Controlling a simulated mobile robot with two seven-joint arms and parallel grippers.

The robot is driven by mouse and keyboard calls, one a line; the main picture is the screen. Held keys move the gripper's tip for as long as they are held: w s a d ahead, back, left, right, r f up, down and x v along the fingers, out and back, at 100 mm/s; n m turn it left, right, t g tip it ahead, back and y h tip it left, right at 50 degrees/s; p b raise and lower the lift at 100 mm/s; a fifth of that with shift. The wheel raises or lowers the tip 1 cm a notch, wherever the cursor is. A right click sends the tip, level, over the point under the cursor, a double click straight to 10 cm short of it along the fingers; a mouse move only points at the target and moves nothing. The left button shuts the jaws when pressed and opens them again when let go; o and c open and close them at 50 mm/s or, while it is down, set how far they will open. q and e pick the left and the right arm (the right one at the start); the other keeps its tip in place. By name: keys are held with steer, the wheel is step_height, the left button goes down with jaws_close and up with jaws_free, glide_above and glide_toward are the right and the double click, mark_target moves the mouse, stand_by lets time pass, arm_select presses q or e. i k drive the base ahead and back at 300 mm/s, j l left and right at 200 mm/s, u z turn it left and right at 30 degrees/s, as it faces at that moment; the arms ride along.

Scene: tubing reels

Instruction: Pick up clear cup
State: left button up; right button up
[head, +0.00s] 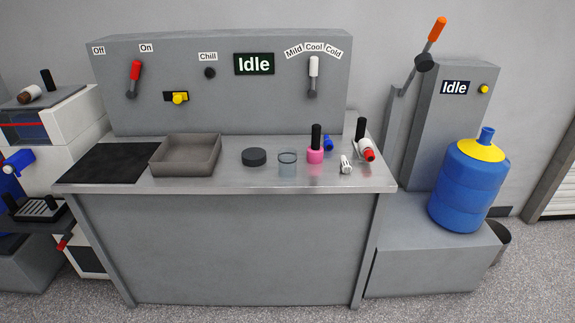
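The clear cup (287,165) is a small, see-through cup with a dark rim. It stands upright on the metal counter (225,180), near the middle of its top. A dark round puck-like piece (254,157) sits just to its left, and a pink bottle with a black cap (315,150) stands just to its right. Neither of my grippers shows in the head view, and nothing is holding the cup.
An empty grey tray (212,167) and a black mat (108,163) lie left on the counter. Small white, blue and red items (346,164) lie right. A panel with levers (220,110) rises behind. A blue water jug (468,190) stands at right. The counter's front strip is clear.

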mark_target(287, 164)
steer(key=i+l+u, duration=0.1)
steer(key=i+l, duration=0.15)
steer(key=i+l+u, duration=0.1)
steer(key=l, duration=0.25)
steer(key=i+l, duration=0.3)
steer(key=i+l+u, duration=0.15)
steer(key=l, duration=0.25)
steer(key=i+l+u, duration=0.1)
steer(key=i+l, duration=0.15)
steer(key=i+l+u, duration=0.1)
steer(key=l, duration=0.4)
steer(key=i, duration=0.1)
